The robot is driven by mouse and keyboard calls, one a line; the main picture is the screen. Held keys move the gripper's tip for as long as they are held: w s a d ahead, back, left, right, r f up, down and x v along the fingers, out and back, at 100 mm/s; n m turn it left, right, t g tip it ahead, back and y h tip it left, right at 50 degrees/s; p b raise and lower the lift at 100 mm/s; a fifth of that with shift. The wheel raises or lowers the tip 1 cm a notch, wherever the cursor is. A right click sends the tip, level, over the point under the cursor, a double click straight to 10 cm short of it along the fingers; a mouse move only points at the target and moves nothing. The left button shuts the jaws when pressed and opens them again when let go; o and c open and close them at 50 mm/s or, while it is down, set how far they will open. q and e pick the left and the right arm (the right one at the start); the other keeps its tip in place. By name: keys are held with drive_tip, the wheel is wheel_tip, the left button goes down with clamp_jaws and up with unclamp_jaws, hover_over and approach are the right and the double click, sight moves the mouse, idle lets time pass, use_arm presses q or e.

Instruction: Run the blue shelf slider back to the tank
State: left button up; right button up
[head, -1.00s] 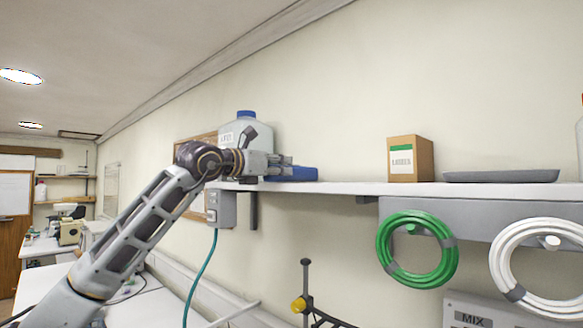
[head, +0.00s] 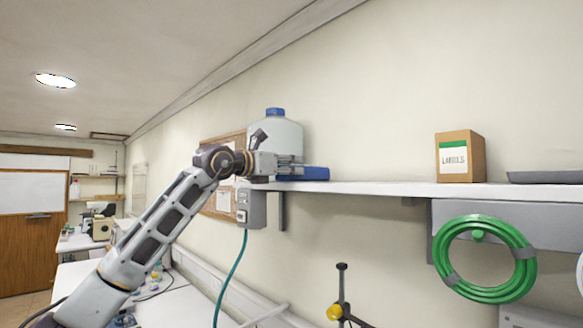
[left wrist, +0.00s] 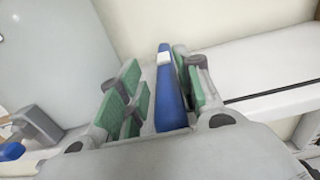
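The blue slider (head: 312,174) lies on the white wall shelf, just right of the tank (head: 287,134), a pale jug with a blue cap. My left gripper (head: 297,168) is at the slider, with its arm in front of the tank. In the left wrist view my left gripper (left wrist: 158,80) is open, its green-padded fingers on both sides of the slider (left wrist: 168,95). The right finger is close beside the slider, while a gap shows at the left finger; contact is unclear. My right gripper is out of view.
The shelf (head: 380,188) is clear between the slider and the labels box (head: 460,158). A grey tray (head: 545,177) lies farther right. A switch box (head: 252,208) and green hose coil (head: 485,258) hang below the shelf.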

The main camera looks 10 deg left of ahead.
use_arm(q)
drive_tip(key=shift+o, duration=0.4)
drive_tip(key=shift+a+f, duration=0.1)
drive_tip(key=shift+s, duration=0.1)
drive_tip(key=v, duration=1.1)
drive_tip(key=shift+s+a, duration=0.25)
drive_tip(key=shift+s, duration=0.05)
idle(0.5)
